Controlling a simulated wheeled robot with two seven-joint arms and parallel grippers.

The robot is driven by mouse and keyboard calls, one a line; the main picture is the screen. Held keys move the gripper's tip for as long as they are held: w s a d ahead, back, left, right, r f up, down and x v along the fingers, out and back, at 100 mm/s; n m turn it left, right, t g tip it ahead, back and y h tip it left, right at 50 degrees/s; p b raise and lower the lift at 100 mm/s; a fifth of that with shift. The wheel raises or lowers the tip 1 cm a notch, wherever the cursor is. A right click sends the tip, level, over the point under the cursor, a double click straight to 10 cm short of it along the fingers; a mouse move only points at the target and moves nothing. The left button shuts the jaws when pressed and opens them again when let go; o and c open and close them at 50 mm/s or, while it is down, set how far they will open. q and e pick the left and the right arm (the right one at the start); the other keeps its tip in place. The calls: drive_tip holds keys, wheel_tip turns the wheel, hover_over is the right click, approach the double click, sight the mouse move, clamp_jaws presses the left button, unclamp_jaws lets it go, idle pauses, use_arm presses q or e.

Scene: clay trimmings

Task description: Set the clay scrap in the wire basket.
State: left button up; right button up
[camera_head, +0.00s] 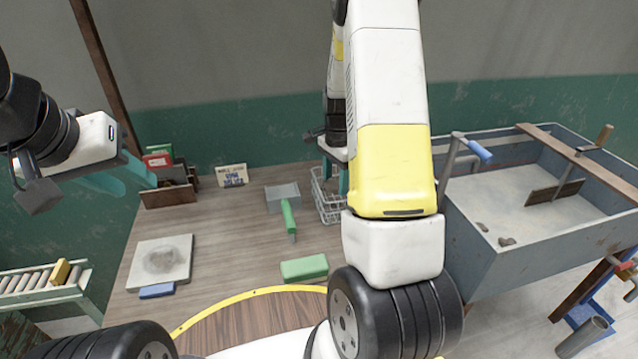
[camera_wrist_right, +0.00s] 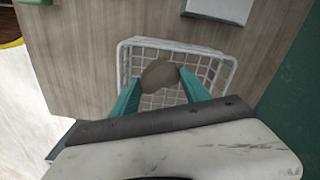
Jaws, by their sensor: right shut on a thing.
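The clay scrap (camera_wrist_right: 160,75) is a grey-brown lump between the teal fingers of my right gripper (camera_wrist_right: 160,88). In the right wrist view it shows over the white wire basket (camera_wrist_right: 228,62), within its rim outline. I cannot tell whether it touches the basket floor. In the head view the basket (camera_head: 327,208) stands at the right back of the table, partly hidden by my right arm, and the scrap is hidden. My left gripper (camera_head: 138,187) is at the far left, its teal fingers apart and empty, away from the basket.
A green-handled scoop (camera_head: 289,218), a green block (camera_head: 304,268) and a pale slab (camera_head: 140,267) lie on the table (camera_head: 225,240). A book rack (camera_head: 168,197) and a small card (camera_head: 232,176) stand at the back. A grey trough (camera_head: 475,245) is on the right.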

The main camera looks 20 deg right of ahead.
drive_tip(key=shift+f, duration=3.55)
drive_tip(key=shift+f, duration=0.1)
drive_tip(key=o, duration=1.4)
